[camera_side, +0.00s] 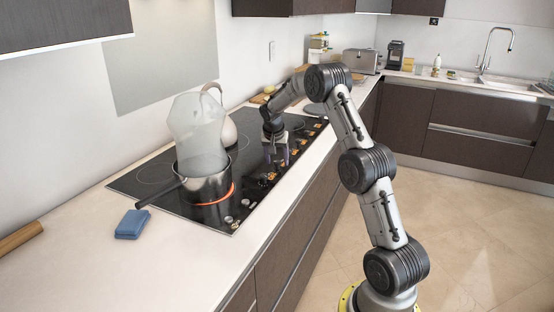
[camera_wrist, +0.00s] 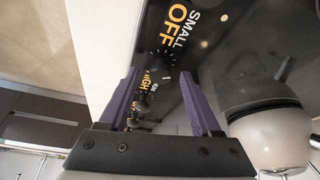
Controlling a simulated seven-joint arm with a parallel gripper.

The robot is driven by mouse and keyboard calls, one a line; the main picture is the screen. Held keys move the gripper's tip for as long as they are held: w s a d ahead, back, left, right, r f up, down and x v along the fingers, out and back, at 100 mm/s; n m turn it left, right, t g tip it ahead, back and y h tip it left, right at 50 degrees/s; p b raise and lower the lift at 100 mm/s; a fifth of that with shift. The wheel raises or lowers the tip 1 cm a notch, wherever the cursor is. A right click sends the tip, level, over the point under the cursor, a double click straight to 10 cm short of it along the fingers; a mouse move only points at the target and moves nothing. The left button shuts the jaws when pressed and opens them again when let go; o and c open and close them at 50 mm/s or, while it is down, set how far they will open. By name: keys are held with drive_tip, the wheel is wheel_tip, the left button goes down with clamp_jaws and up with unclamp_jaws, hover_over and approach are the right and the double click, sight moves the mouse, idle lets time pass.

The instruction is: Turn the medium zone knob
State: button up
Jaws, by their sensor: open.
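A row of small dark knobs runs along the front edge of the black cooktop (camera_side: 150,180). In the wrist view a knob (camera_wrist: 145,100) and others behind it show between my fingers, beside orange labels. The nearest readable label says SMALL OFF (camera_wrist: 180,28); I cannot make out which knob is the medium zone one. My gripper (camera_side: 277,158) points down over the knob row, its purple fingers spread apart with nothing held. In the wrist view the gripper (camera_wrist: 160,73) has its two fingertips on either side of the row. I cannot tell if they touch the cooktop.
A steel pot (camera_side: 205,186) stands on a glowing burner, with a pale steam-like cloud (camera_side: 198,132) above it. A white kettle (camera_side: 229,131) stands behind it and shows in the wrist view (camera_wrist: 270,140). A blue sponge (camera_side: 132,224) lies on the counter (camera_side: 110,260).

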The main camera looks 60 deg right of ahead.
drive_tip(key=shift+c, duration=0.3)
clamp_jaws()
drive_tip(key=n+t, duration=0.1)
drive_tip(key=n, duration=0.1)
drive_tip(key=n+t, duration=0.1)
drive_tip(key=n, duration=0.2)
drive_tip(key=shift+s+d+y, duration=0.1)
drive_tip(key=shift+s+y, duration=0.1)
drive_tip(key=shift+y, duration=0.2)
drive_tip(key=n+y, duration=0.1)
drive_tip(key=n, duration=0.2)
drive_tip(key=n+t+y, duration=0.1)
drive_tip(key=n, duration=0.2)
drive_tip(key=shift+s+d+n, duration=0.1)
drive_tip(key=shift+d+n, duration=0.1)
drive_tip(key=shift+n, duration=0.2)
drive_tip(key=n+y, duration=0.1)
drive_tip(key=n, duration=0.2)
drive_tip(key=n+y, duration=0.1)
drive_tip(key=n, duration=0.2)
drive_tip(key=shift+d+y, duration=0.2)
drive_tip(key=shift+y, duration=0.1)
drive_tip(key=n+y, duration=0.1)
drive_tip(key=n, duration=0.2)
drive_tip(key=n+g, duration=0.1)
drive_tip(key=n, duration=0.2)
drive_tip(key=shift+d+y, duration=0.15)
drive_tip(key=shift+y, duration=0.25)
